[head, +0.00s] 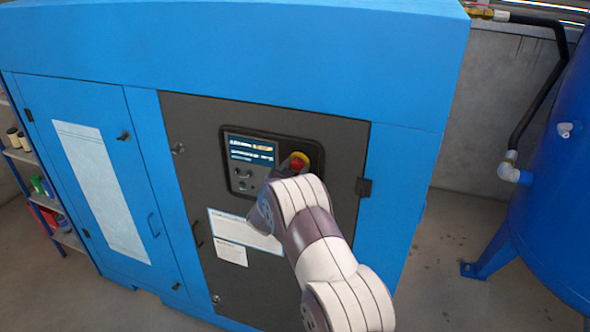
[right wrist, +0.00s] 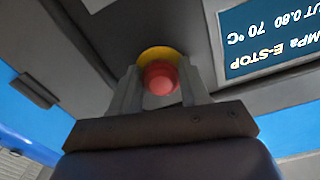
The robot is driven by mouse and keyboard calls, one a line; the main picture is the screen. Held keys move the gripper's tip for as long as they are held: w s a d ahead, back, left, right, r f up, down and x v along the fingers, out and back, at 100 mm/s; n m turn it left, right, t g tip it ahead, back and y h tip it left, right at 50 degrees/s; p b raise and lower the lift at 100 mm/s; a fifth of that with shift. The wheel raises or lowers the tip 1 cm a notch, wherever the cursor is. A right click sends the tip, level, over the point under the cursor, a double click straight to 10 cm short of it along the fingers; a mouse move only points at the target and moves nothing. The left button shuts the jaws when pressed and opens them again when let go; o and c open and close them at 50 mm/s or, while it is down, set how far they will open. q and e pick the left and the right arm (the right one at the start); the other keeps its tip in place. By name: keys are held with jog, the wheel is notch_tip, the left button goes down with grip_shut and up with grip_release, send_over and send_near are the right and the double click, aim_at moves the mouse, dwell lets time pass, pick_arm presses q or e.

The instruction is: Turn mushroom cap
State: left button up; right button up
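The red mushroom cap (head: 297,163) with its yellow collar sits at the right side of the control panel (head: 238,187) on the blue machine. In the right wrist view the cap (right wrist: 160,77) lies between the two grey fingers of my right gripper (right wrist: 160,85), one on each side. The fingers are close in against the cap and look shut on it. In the head view my right wrist covers most of this gripper and the lower right of the panel. My left gripper is in neither view.
The panel's lit screen (right wrist: 275,35) reads E-STOP in the right wrist view. A blue tank (head: 555,190) stands at the right, a shelf (head: 40,195) at the far left. Floor between machine and tank is clear.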

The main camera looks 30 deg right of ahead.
jog(key=m+b, duration=0.7)
jog(key=b, duration=0.5)
jog(key=shift+w+a+b, duration=0.1)
jog(key=shift+a+b, duration=0.05)
jog(key=shift+b, duration=0.15)
jog(key=shift+r+m+b, duration=0.15)
jog(key=shift+m+b, duration=0.95)
jog(key=shift+r, duration=0.1)
jog(key=shift+m, duration=0.3)
jog(key=o, duration=1.1)
jog(key=shift+c, duration=0.2)
